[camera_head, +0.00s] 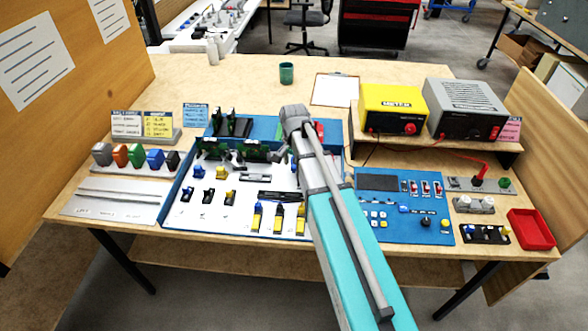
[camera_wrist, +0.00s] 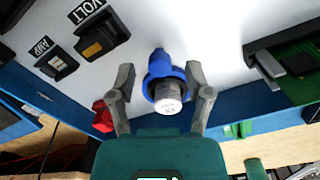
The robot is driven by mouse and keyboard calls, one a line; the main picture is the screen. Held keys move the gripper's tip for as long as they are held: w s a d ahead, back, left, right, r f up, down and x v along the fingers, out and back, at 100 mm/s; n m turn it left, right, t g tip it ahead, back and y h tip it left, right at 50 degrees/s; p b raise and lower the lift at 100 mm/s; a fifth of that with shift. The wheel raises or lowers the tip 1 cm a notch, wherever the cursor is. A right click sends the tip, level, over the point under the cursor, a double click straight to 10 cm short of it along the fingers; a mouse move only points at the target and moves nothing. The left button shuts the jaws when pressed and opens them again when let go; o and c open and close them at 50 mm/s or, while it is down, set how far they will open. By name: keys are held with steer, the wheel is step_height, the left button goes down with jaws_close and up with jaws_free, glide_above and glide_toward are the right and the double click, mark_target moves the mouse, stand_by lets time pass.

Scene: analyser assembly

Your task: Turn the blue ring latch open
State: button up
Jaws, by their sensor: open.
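The blue ring latch (camera_wrist: 159,68) shows in the wrist view as a blue collar with a tab pointing up the picture. It sits around a grey round connector (camera_wrist: 168,105) on the white panel. My gripper (camera_wrist: 160,72) is open, with one finger on each side of the latch. A gap shows on the left; the right finger is very close to the ring, and I cannot tell if it touches. In the head view my arm's end is over the back right of the blue-edged panel tray (camera_head: 172,200); the latch and fingertips are hidden there.
In the wrist view a red block (camera_wrist: 102,116) is just outside the left finger. A black-and-green part (camera_wrist: 285,70) is at the right, and VOLT (camera_wrist: 102,38) and AMP (camera_wrist: 55,63) switches are at upper left. A yellow meter (camera_head: 393,105) stands right of my arm.

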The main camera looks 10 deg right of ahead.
steer(key=shift+f, duration=0.4)
jaws_close()
